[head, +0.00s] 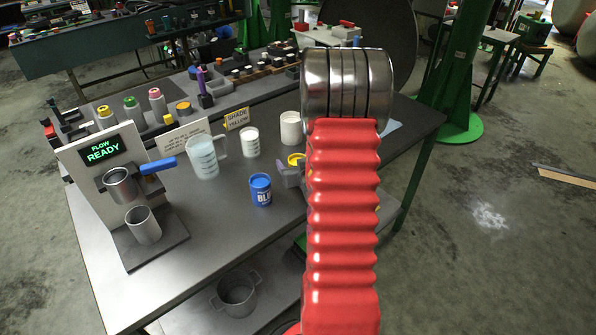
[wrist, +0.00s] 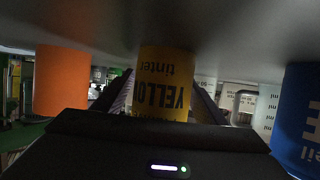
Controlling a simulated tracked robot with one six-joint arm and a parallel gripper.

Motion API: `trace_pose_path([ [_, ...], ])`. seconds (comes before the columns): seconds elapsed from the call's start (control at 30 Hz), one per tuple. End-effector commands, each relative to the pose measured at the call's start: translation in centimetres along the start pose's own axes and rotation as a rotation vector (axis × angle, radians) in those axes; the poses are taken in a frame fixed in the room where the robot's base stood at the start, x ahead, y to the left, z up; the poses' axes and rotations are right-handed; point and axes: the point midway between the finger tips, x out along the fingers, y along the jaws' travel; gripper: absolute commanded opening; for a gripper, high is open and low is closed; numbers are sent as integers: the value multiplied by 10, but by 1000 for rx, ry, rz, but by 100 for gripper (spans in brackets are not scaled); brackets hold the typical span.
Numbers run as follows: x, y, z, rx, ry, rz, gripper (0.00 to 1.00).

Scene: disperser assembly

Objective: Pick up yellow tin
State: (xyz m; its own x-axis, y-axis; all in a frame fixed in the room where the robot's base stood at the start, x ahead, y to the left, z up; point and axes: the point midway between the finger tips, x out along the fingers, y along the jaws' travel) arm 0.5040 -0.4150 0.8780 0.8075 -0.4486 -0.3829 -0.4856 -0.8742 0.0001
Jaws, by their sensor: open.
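The yellow tin (wrist: 166,85), labelled "YELLO… tinter", is in the middle of the wrist view, which looks upside down. In the head view only its yellow top (head: 296,159) shows, beside my gripper (head: 291,175). The dark fingers of my gripper (wrist: 160,100) are open, one on each side of the tin. I cannot tell whether either finger touches it. My red arm hides part of this area in the head view.
A blue tin (head: 261,190) stands close by; an orange tin (wrist: 60,80) is at the wrist view's left. A measuring jug (head: 203,158) and white cups (head: 250,142) stand behind on the bench. A "FLOW READY" dispenser (head: 103,170) stands left. The bench front is clear.

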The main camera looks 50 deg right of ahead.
Motion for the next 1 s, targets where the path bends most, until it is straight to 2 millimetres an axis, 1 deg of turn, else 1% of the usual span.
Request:
trace_pose_path([
  [0.13,0,-1,0,0,0,-1,65],
  [0.87,0,-2,0,-1,0,-3,14],
  [1.0,0,-2,-1,-1,1,-3,14],
])
